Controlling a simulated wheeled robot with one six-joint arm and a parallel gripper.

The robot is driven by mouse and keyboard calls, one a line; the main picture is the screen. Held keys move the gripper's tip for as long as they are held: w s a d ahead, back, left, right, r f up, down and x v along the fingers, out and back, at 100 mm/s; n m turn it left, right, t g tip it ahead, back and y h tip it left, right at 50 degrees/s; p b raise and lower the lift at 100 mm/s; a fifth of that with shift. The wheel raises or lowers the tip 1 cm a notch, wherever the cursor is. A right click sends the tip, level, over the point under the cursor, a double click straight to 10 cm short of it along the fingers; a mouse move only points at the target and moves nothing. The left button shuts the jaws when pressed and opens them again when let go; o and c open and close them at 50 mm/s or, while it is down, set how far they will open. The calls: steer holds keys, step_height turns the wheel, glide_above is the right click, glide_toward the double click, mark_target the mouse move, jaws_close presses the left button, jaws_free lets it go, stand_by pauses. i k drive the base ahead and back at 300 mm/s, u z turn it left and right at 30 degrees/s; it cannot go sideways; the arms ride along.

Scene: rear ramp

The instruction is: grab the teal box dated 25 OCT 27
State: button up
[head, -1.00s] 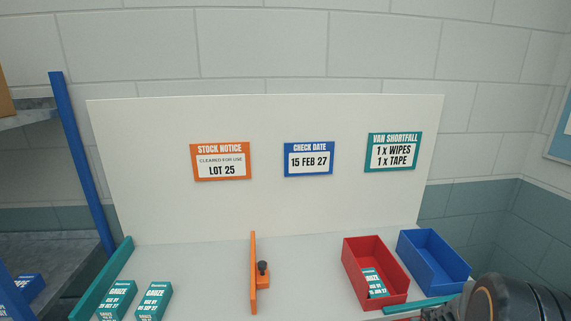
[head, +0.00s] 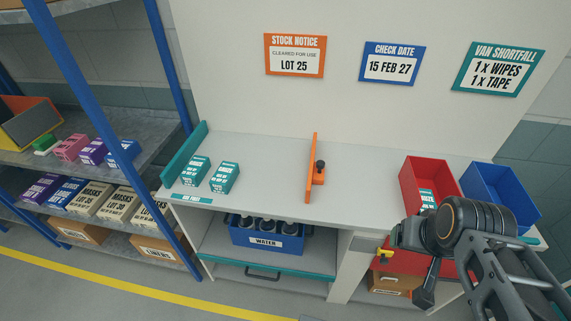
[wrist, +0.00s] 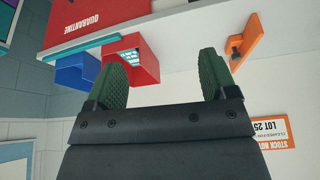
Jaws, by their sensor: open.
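Two teal-and-white gauze boxes stand side by side on the left of the bench: a left one (head: 193,170) and a right one (head: 224,177). A third teal gauze box (head: 427,199) lies in the red bin (head: 408,185), partly hidden by its wall and my arm. The dates are too small to read surely now. My gripper (wrist: 160,77) is open, with nothing between its dark green fingers in the wrist view. In the head view it is by the bench's right front, well right of the two standing boxes; its fingertips are unclear there.
An orange divider (head: 312,168) with a dark knob stands mid-bench. A blue bin (head: 513,195) is beside the red one. A teal edge strip (head: 184,150) bounds the bench's left. Blue-posted shelves (head: 170,70) stand left. A red quarantine box (wrist: 95,15) is below the bench.

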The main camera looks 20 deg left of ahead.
mark_target(195, 171)
steer(key=u, duration=1.2)
